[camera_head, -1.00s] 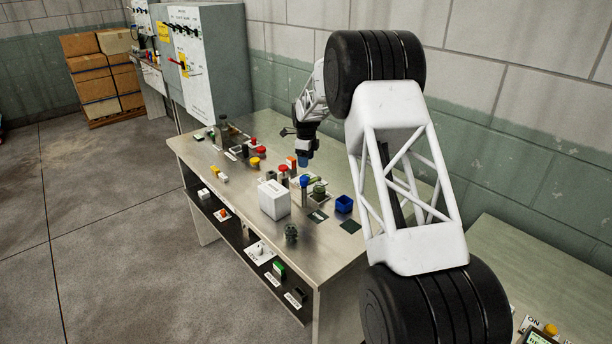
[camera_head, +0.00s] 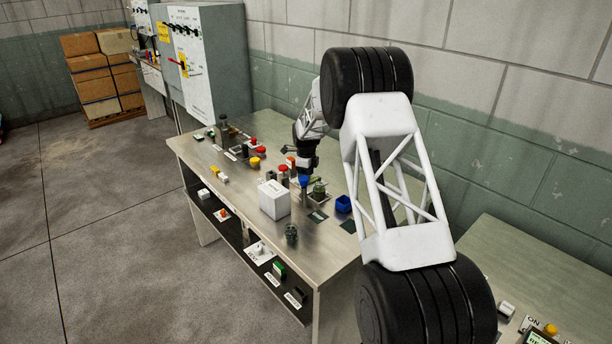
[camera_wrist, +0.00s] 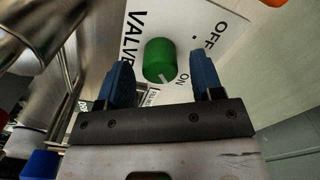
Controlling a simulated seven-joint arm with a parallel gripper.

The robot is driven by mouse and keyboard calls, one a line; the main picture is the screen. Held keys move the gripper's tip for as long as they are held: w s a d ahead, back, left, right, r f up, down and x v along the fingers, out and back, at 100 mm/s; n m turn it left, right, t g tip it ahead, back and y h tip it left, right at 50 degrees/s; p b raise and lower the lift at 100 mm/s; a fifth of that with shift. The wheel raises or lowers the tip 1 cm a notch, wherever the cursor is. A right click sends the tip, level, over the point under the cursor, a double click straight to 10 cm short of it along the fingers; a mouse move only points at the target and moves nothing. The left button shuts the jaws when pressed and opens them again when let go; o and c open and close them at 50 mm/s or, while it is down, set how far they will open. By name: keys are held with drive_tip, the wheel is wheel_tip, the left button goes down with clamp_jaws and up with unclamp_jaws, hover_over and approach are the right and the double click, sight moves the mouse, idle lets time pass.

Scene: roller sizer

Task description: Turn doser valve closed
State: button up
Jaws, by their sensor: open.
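The doser valve shows in the wrist view as a green round knob (camera_wrist: 159,60) on a white plate (camera_wrist: 195,20) printed VALVE, OFF and ON. A pale pointer mark on the knob points towards the ON side. My gripper (camera_wrist: 162,76) is open, with one blue finger on each side of the knob in the picture and a gap on both sides. No contact shows. I cannot clearly make out the valve's lettering there.
A white box (camera_head: 273,199) and a blue bin (camera_head: 343,204) stand on the metal table. Red and yellow knobs (camera_head: 256,162) lie further left. In the wrist view, a shiny metal pipe (camera_wrist: 35,30) stands close at the left. The table's front edge is mostly clear.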

drive_tip(key=c, duration=0.9)
drive_tip(key=shift+n, duration=0.3)
drive_tip(key=n, duration=0.3)
drive_tip(key=shift+n, duration=1.9)
drive_tip(key=shift+r, duration=0.1)
drive_tip(key=o, duration=0.9)
